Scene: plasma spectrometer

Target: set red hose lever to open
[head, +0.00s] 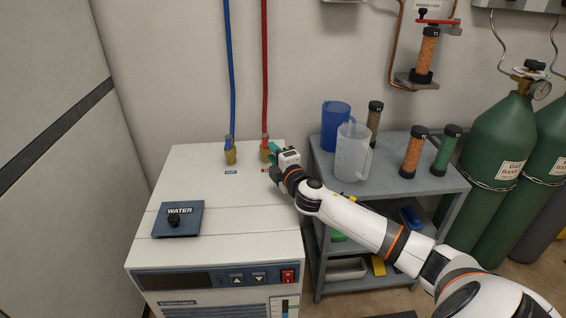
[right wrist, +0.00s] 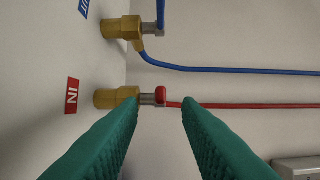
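The red hose (head: 264,80) comes down the wall to a brass valve (head: 265,154) at the back of the white chiller's top. In the right wrist view, its brass fitting (right wrist: 117,97) sits beside a red "IN" label (right wrist: 72,96). The small red lever (right wrist: 161,95) is at the joint between fitting and hose. My right gripper (head: 273,163) is at this valve. Its green fingers are open in the right wrist view (right wrist: 160,102), with the lever in line with the gap between their tips. Contact with the lever cannot be told. My left gripper is out of view.
A blue hose (head: 229,75) with its own brass valve (head: 230,154) stands close left of the red one. A "WATER" panel (head: 178,219) lies on the chiller top (head: 220,200). A grey shelf (head: 390,181) with jugs and columns stands right, beside green gas cylinders (head: 498,150).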

